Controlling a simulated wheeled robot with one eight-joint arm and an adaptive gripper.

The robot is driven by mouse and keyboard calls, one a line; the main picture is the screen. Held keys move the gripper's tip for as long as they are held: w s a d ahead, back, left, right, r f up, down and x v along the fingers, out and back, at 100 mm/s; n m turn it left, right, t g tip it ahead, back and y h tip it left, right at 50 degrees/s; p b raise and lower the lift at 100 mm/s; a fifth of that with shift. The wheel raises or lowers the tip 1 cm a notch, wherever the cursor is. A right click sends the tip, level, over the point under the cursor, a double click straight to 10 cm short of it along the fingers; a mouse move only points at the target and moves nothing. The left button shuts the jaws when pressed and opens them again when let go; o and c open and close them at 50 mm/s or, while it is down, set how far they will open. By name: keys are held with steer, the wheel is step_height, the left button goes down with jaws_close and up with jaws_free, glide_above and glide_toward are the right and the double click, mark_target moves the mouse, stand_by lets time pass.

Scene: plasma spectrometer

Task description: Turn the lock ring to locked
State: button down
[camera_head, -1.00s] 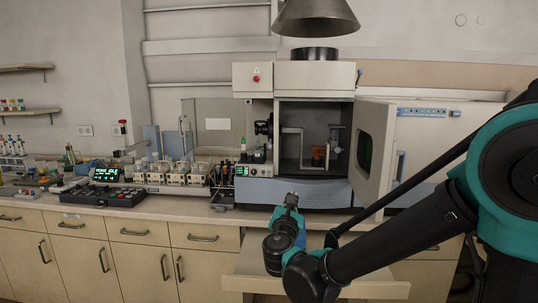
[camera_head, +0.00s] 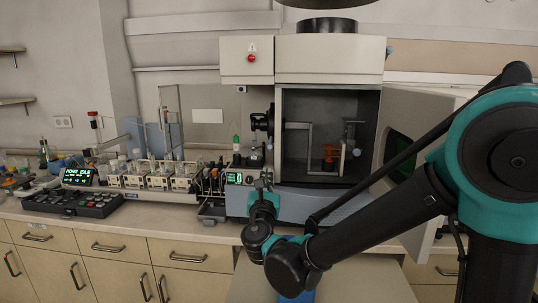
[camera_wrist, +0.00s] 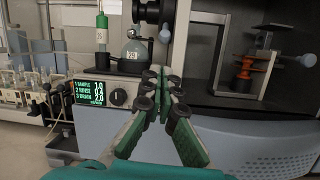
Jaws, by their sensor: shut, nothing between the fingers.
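The spectrometer (camera_head: 312,202) stands on the bench with its chamber door (camera_head: 408,150) swung open to the right. Inside the chamber is an orange ringed part (camera_head: 330,157) on a dark upright fitting beside a grey bracket; I take it to hold the lock ring, but its locked or unlocked state cannot be read. The orange part also shows at the upper right of the wrist view (camera_wrist: 244,68). My gripper (camera_wrist: 158,78) is shut and empty, in front of the spectrometer's lower front, left of the chamber opening and apart from the orange part. In the head view my gripper (camera_head: 263,183) is small.
A control panel with a green display (camera_wrist: 90,90) and black knob (camera_wrist: 118,97) is just left of my gripper. A numbered flask (camera_wrist: 133,54) and green-capped bottle (camera_wrist: 102,28) stand above it. Sample racks (camera_head: 160,175) and a keypad (camera_head: 72,201) lie further left.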

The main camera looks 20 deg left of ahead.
steer(key=x, duration=1)
steer(key=shift+w, duration=0.15)
steer(key=shift+r, duration=0.1)
steer(key=shift+s+d+r+g+h, duration=0.1)
steer(key=shift+s+r+g+h, duration=0.05)
steer(key=shift+s+r+g, duration=0.35)
steer(key=shift+s+d+r+g+h, duration=0.15)
steer(key=shift+s+r+g, duration=0.1)
steer(key=shift+r+g, duration=0.3)
step_height(320, 180, up, 10)
steer(key=s+g+h, duration=0.1)
steer(key=g, duration=0.5)
steer(key=shift+h, duration=0.3)
steer(key=shift+r+g, duration=0.25)
